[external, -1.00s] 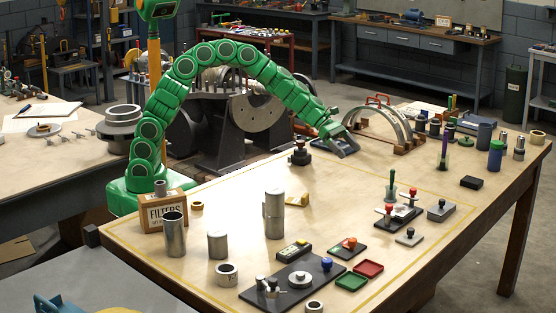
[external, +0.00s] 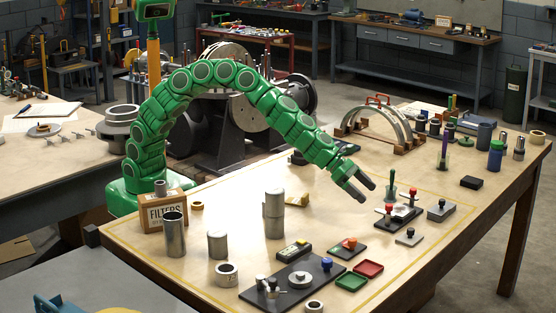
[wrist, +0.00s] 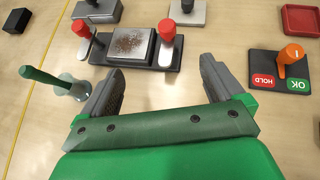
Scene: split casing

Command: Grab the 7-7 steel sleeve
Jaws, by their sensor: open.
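No 7-7 mark is readable, so I cannot tell which part is the 7-7 steel sleeve. Several grey metal cylinders and rings stand on the table's near left: a tall open tube (external: 174,237), a shorter cylinder (external: 217,245), a tall stepped cylinder (external: 274,217), a short ring (external: 226,275) and a small ring (external: 314,307). My gripper (external: 365,191) is open and empty, above the table's middle, well to the right of these cylinders. In the wrist view, my gripper's open jaws (wrist: 162,78) have bare table between them, and no sleeve shows.
A black fixture with red-knobbed clamps (wrist: 124,51) lies just beyond my jaws. A green-handled tool (wrist: 62,84) stands left of them, an OK/HOLD board (wrist: 280,68) right. A filters box (external: 163,211) and a black plate with round part (external: 293,283) flank the cylinders.

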